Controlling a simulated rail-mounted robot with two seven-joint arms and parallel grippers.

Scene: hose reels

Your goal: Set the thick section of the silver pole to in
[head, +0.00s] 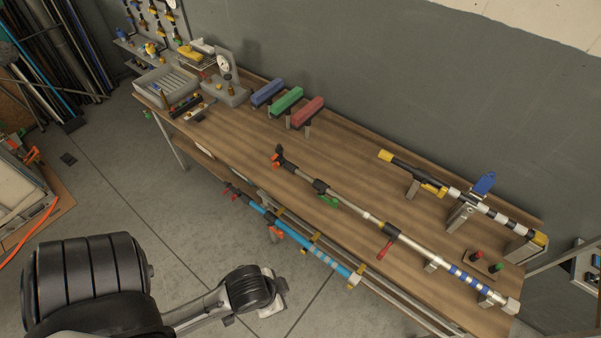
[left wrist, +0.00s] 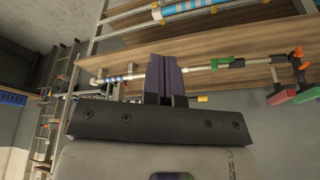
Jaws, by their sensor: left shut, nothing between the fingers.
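The silver pole (head: 368,216) lies diagonally along the wooden bench on supports. Its thick section (head: 420,249) is at the lower right, with blue and white bands (head: 468,280) near a pale end block. A red lever (head: 384,249) sits by the black collar at the thick section's upper end. A green lever (head: 328,201) sits farther up by another black collar. My left gripper (left wrist: 165,62) is shut and empty; in the left wrist view its fingers cover part of the silver pole (left wrist: 240,63). In the head view my left wrist is left of the bench, fingertips unclear. My right gripper is not in view.
A blue pole (head: 300,243) runs along the bench's near side. A black, white and yellow pole (head: 460,194) stands on supports behind. Blue, green and red blocks (head: 287,100) and a dial gauge (head: 224,65) occupy the far end.

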